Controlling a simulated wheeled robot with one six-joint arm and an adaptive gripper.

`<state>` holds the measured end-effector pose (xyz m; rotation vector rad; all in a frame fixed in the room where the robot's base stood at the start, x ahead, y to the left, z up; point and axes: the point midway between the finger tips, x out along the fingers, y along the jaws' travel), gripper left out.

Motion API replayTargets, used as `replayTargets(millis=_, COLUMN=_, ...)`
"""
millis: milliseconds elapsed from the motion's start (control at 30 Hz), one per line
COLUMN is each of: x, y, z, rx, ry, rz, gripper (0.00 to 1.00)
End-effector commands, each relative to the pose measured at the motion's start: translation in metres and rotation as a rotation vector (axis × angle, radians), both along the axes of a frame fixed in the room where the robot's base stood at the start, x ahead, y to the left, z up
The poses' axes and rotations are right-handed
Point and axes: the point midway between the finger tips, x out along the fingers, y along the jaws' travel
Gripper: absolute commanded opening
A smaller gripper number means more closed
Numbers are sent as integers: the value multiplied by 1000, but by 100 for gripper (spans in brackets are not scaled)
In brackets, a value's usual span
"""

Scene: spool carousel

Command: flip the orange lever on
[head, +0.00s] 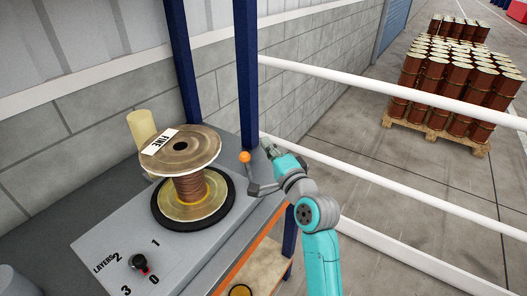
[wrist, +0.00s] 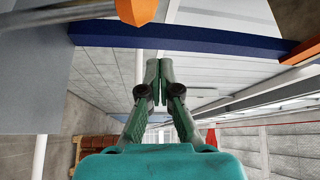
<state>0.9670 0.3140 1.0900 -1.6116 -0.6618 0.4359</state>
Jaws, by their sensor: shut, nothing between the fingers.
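The orange lever knob (head: 245,157) sits atop a thin grey rod at the right side of the grey machine box. The rod rises nearly upright from a grey arm (head: 262,188) at the box's edge. In the wrist view an orange tip (wrist: 136,10), likely the knob, is cut off by the top edge. My gripper (head: 268,148) is just to the right of the knob in the head view, apart from it. In the wrist view my gripper (wrist: 158,64) has its fingertips together with nothing between them. My wrist hides part of the lever's right end.
A copper wire spool (head: 190,186) labelled FINE stands on a black turntable left of the lever. A black knob (head: 138,262) marked LAYERS is at the front. Blue posts (head: 246,75) rise behind the lever. White rails (head: 390,88) and barrels on a pallet (head: 432,140) are beyond.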

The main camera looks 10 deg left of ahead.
Motion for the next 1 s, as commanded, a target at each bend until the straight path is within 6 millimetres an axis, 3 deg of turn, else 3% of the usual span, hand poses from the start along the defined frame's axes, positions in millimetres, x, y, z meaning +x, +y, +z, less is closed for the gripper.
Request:
replayTargets(millis=500, x=-60, y=-54, z=-20, rx=-2, ry=2, rz=-2, gripper=0)
replayTargets(millis=1000, x=-68, y=-61, z=-21, rx=-2, ry=1, rz=-1, gripper=0)
